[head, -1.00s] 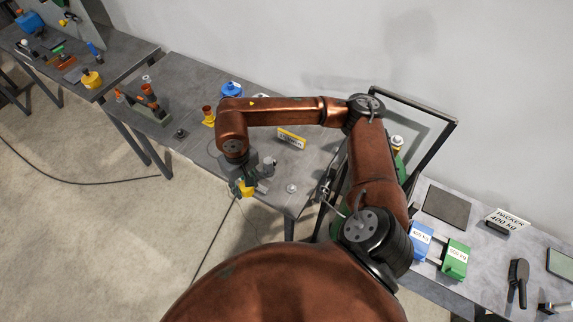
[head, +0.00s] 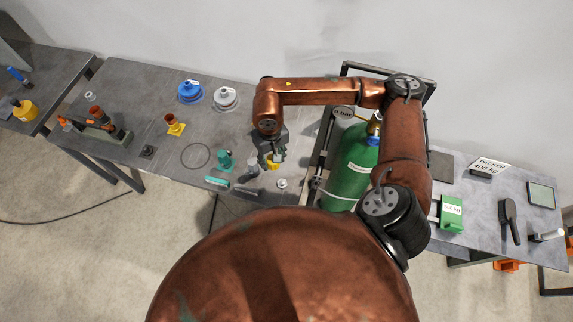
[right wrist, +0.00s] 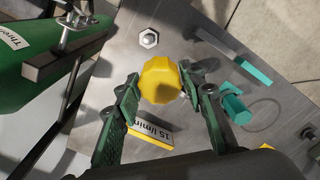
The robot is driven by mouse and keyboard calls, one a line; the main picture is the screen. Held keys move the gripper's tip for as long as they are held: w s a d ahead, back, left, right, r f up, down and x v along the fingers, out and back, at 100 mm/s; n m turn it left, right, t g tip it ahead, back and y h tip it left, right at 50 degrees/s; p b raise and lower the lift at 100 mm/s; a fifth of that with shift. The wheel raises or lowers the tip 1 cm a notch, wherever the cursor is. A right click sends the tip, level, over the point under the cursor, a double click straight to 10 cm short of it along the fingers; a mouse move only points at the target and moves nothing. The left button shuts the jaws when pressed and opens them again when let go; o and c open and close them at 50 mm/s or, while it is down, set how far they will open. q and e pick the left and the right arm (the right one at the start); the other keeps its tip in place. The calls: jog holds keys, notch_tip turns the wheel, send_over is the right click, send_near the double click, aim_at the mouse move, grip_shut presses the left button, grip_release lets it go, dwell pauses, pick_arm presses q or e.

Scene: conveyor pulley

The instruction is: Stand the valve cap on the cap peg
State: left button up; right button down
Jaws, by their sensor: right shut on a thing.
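My right gripper (right wrist: 162,95) is shut on a yellow faceted cap (right wrist: 161,79), which looks like the valve cap. In the head view my right gripper (head: 271,161) hangs over the right part of the table, and part of the yellow cap (head: 273,165) shows under it. I cannot tell from these views how high the cap is above the table. A small dark square block with a stub (head: 147,152) stands at the left front; I cannot tell whether it is the cap peg. A silver hex piece (head: 282,184) sits near the front right corner. My left gripper is out of view.
A teal fitting (head: 225,163), a teal bar (head: 217,182) and a grey cylinder (head: 251,170) are left of the gripper. A green gas cylinder (head: 355,168) in a frame stands at right. A yellow "15 l/min" sign (right wrist: 152,137) is near the jaws. The table's middle is mostly clear.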

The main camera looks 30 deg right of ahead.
send_over(282, 182)
notch_tip(282, 182, down, 5)
jog(key=shift+m, duration=0.4)
notch_tip(282, 182, down, 5)
jog(key=b, duration=0.4)
jog(key=shift+s+r, duration=0.1)
jog(key=shift+r, duration=0.1)
jog(key=shift+f+b, duration=0.5)
jog(key=shift+f, duration=0.35)
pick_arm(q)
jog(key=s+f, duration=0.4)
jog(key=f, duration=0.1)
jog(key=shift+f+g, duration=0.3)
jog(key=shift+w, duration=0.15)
pick_arm(e)
jog(key=shift+f, duration=0.25)
jog(key=shift+f, duration=0.1)
jog(key=shift+f, duration=0.25)
